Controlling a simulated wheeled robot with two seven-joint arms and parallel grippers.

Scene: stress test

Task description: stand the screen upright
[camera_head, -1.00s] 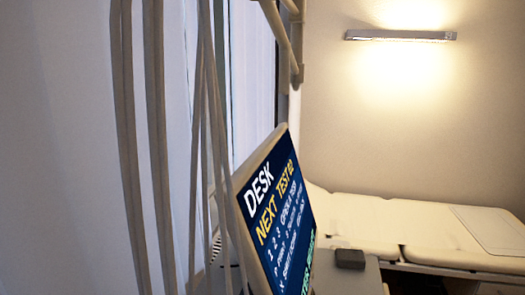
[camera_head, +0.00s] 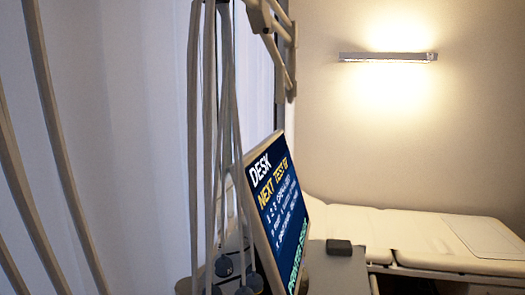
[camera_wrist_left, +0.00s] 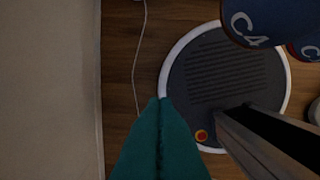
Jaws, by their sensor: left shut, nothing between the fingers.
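The screen (camera_head: 284,215) shows a dark blue face with "DESK" and "NEXT TEST" in white and yellow. Neither gripper shows in the head view, and the screen does not show in the wrist view.
Pale cables (camera_head: 208,130) hang left of the screen, with dark blue ends below. A cream couch (camera_head: 400,232) and small dark block (camera_head: 339,246) are right. The wrist view shows a round grey base (camera_wrist_left: 215,75), blue parts marked C4 (camera_wrist_left: 255,18) and a metal bar (camera_wrist_left: 265,135).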

